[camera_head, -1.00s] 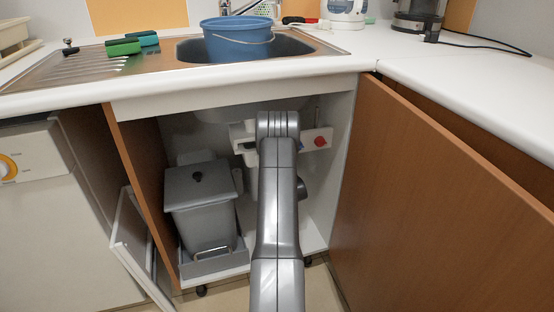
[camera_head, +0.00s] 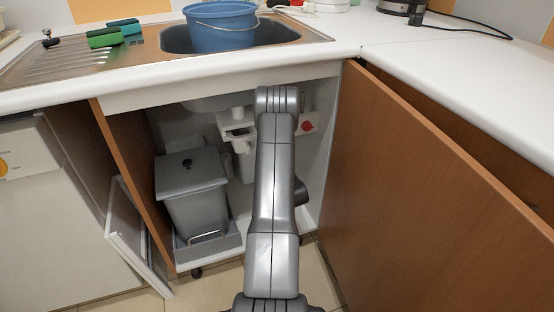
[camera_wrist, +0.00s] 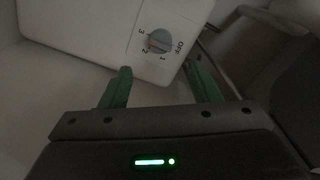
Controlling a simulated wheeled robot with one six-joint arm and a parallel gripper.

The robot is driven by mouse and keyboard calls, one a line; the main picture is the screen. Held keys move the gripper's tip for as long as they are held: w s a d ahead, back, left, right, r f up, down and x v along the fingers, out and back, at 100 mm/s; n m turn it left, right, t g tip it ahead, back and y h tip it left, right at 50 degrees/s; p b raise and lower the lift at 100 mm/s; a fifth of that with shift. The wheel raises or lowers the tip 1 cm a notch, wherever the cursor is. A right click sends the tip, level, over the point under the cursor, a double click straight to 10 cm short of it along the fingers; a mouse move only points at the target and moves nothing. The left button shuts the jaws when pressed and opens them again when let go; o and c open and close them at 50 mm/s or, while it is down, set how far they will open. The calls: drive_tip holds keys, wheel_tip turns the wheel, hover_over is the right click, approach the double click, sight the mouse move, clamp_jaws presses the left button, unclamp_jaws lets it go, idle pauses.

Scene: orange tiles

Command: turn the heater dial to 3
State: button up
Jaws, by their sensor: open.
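The heater (camera_wrist: 90,30) is a pale box filling the upper left of the wrist view. Its grey round dial (camera_wrist: 159,41) has marks OFF, 1, 2 and 3 around it. A faint reddish line shows on the dial, but I cannot tell for certain which mark it points to. My gripper (camera_wrist: 161,76) has two green fingers, spread apart with nothing between them. The dial lies beyond the fingertips, between their lines, and looks apart from them. In the head view my arm reaches into the open under-sink cabinet and hides the gripper and dial.
A grey lidded bin (camera_head: 192,195) stands left in the cabinet. A brown door (camera_head: 420,200) stands open on the right. The counter edge (camera_head: 200,80) crosses above my arm. A blue tub (camera_head: 222,28) sits in the sink. A red round part (camera_head: 307,126) shows right of my arm.

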drive_tip(key=v, duration=0.3)
drive_tip(key=shift+s, duration=0.3)
drive_tip(key=shift+w, duration=0.1)
drive_tip(key=b+x, duration=0.3)
drive_tip(key=x, duration=1)
drive_tip(key=shift+w+b, duration=0.3)
drive_tip(key=shift+s, duration=0.1)
